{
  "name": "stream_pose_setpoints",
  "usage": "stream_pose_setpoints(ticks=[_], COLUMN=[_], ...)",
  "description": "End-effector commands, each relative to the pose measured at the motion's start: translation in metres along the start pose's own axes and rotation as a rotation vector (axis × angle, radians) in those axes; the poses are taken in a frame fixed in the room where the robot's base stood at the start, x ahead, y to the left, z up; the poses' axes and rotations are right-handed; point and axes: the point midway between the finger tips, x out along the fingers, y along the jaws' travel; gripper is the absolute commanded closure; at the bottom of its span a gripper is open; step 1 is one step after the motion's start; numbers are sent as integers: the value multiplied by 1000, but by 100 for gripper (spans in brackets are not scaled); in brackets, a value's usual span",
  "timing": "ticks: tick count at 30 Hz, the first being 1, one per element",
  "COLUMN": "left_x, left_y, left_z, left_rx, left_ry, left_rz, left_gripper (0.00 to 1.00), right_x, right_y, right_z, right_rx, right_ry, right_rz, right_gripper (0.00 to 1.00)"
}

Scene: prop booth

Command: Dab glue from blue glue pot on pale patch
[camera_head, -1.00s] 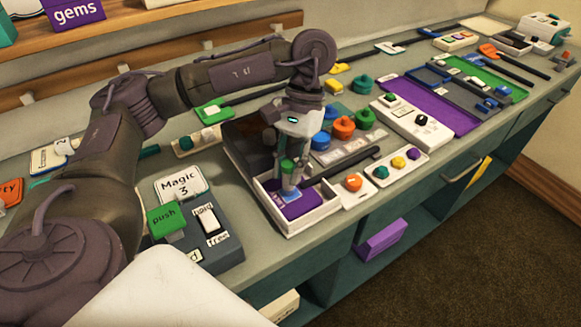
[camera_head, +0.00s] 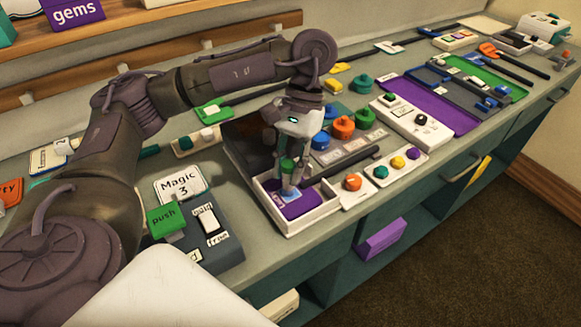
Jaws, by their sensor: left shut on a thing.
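My left gripper (camera_head: 290,180) points down over an open white box (camera_head: 310,219) with a purple inside. It is shut on a small tool with a green part (camera_head: 287,165). The tool's lower end is hidden between the fingers, so I cannot tell whether it touches anything. A pale patch (camera_head: 291,196) lies on the purple floor of the box, right below the fingertips and partly covered by them. The blue glue pot (camera_head: 320,141) stands behind the box to the right, next to an orange pot (camera_head: 343,128) and green pots (camera_head: 365,119). My right gripper is out of view.
A dark bar (camera_head: 347,164) lies just right of the box, near an orange-knobbed white block (camera_head: 352,183). A purple tray (camera_head: 440,105) lies farther right.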

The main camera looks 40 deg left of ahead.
Motion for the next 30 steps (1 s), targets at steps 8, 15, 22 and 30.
stream_pose_setpoints(ticks=[8,15,22,30], left_x=[0,2,2,1], left_y=[-1,4,7,2], left_z=[-1,2,3,0], left_rx=[1,2,0,-1], left_ry=[1,1,1,0], left_rz=[0,0,0,0], left_gripper=[100,100,100,100], right_x=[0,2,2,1], right_y=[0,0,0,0], right_z=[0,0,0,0], right_rx=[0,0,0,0], right_ry=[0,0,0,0], right_rz=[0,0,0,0], right_gripper=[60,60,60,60])
